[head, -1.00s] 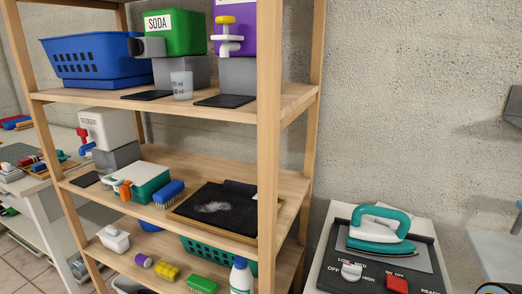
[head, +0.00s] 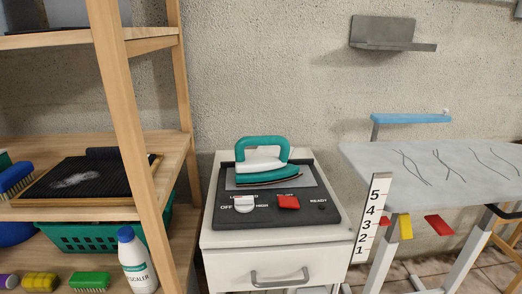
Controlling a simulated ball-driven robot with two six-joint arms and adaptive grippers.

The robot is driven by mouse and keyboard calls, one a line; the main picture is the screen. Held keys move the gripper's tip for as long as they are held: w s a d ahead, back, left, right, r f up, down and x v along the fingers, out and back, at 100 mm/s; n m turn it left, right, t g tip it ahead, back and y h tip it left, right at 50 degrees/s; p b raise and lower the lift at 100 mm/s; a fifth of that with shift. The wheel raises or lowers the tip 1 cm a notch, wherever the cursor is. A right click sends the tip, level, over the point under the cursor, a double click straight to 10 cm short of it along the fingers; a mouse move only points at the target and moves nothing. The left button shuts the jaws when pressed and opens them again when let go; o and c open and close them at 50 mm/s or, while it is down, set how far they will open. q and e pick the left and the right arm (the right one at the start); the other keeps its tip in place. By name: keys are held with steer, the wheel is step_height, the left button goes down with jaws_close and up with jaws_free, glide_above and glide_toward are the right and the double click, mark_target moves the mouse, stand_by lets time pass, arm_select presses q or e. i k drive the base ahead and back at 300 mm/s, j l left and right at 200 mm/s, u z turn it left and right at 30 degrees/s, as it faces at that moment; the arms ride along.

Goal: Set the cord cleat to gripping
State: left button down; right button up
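I cannot make out a cord cleat in the head view. A teal and white iron (head: 263,160) rests on a dark control panel (head: 230,217) on top of a white cabinet. The panel carries a white dial (head: 243,205) marked with heat levels, a red switch (head: 288,202) and a label reading READY. No cord shows on the iron. Neither of my grippers is in view.
A wooden shelf (head: 132,130) stands at the left with brushes, a black mat, a green basket (head: 75,238) and a white bottle (head: 136,260). An ironing board (head: 440,165) with a numbered height scale (head: 373,218) stands at the right. A grey wall bracket (head: 383,33) hangs above.

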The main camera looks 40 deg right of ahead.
mark_target(403, 220)
steer(key=k+l+z, duration=0.1)
steer(key=z, duration=1.95)
